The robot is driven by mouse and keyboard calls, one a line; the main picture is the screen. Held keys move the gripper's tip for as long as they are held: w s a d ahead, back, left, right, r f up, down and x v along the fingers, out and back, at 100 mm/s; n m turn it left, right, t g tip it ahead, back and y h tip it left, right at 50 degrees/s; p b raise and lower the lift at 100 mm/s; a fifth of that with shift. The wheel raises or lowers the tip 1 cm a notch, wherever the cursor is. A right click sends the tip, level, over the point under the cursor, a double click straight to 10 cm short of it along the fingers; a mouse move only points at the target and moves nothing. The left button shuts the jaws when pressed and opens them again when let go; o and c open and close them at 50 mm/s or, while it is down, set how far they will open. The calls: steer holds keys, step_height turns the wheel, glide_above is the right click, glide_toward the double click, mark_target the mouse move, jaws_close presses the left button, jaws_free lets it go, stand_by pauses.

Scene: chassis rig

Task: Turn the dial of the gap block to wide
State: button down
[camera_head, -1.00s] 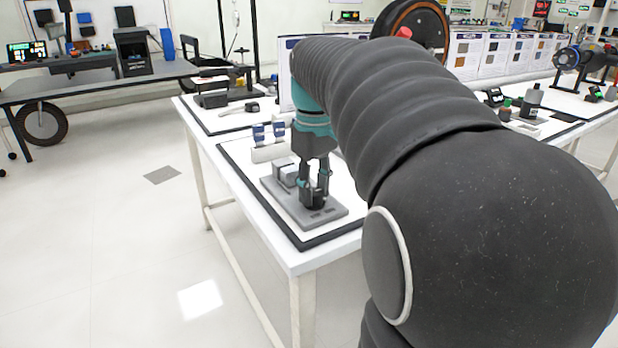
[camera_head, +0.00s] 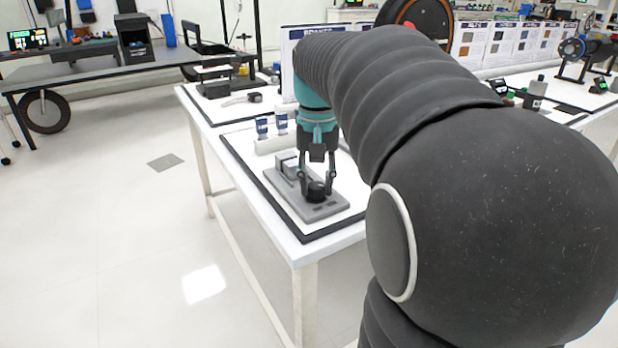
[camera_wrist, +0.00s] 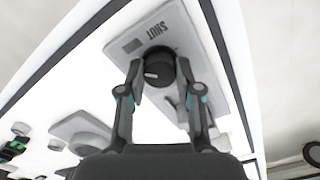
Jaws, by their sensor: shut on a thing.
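The gap block (camera_head: 330,208) is a grey plate with raised grey blocks (camera_head: 288,164) at its back, lying on the white table mat. Its black round dial (camera_head: 317,192) stands near the plate's front end. In the wrist view the dial (camera_wrist: 160,64) shows a short white mark at its left side. The word SHUT is printed on the plate (camera_wrist: 190,40) above the dial in that view. No wide label is readable. My gripper (camera_head: 317,188) points down with its two fingers on opposite sides of the dial, shut on it.
Two blue-and-white containers (camera_head: 262,128) stand on a white holder behind the block. A dark-edged mat with a tool (camera_head: 240,100) lies farther back. The table's left edge (camera_head: 240,210) is close to the block, with open floor beyond.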

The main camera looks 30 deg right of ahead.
mark_target(316, 185)
stand_by(0.3)
steer(key=c, duration=0.8)
jaws_free()
step_height(316, 185, up, 12)
stand_by(0.5)
